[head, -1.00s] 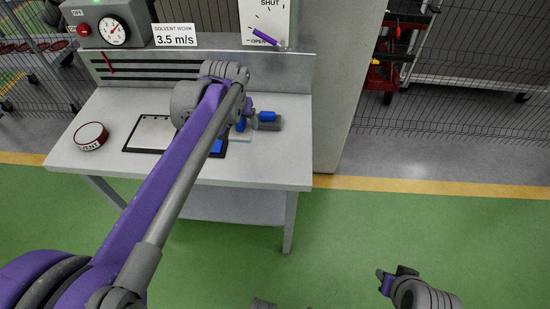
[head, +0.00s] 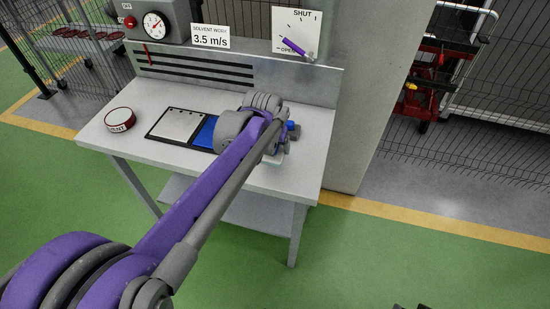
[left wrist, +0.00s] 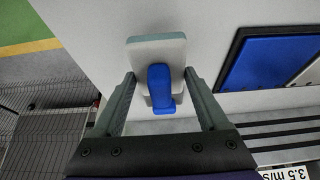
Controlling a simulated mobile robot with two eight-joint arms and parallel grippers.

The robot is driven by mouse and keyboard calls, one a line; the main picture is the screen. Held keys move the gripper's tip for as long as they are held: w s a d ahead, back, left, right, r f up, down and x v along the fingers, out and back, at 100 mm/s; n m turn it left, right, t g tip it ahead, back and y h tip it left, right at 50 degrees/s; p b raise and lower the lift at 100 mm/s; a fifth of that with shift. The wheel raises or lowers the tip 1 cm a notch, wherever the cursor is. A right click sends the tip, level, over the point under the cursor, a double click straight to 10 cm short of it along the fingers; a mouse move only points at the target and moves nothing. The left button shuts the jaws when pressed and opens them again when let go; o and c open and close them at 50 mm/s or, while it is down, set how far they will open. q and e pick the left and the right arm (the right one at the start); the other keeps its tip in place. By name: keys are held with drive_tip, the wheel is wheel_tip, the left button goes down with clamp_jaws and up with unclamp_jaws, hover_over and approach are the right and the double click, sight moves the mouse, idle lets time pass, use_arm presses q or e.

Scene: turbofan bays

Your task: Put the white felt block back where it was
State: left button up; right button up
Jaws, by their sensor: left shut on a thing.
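The white felt block (left wrist: 155,48) is a pale slab with a blue grip (left wrist: 160,88) on it, seen in the left wrist view. In the head view my left gripper (head: 278,145) is over the right part of the bench and mostly hides the block. A dark-edged board (head: 150,135) with a pale sheet and a blue area lies left of the gripper; its blue area (left wrist: 270,62) also shows in the left wrist view. Only a dark sliver of my right gripper (head: 408,306) shows.
A round red-rimmed tin (head: 120,119) stands at the bench's left. A slotted back panel (head: 200,68), a gauge box (head: 158,24) and a SHUT/OPEN dial (head: 296,35) stand behind. A pillar (head: 360,100) is to the right. The bench front (head: 150,160) is clear.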

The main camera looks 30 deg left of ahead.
sight(274, 157)
use_arm(q)
drive_tip(key=shift+f, duration=2.2)
drive_tip(key=shift+f+b, duration=0.2)
drive_tip(key=shift+b, duration=0.15)
drive_tip(key=o, duration=1.2)
drive_tip(key=shift+r, duration=0.15)
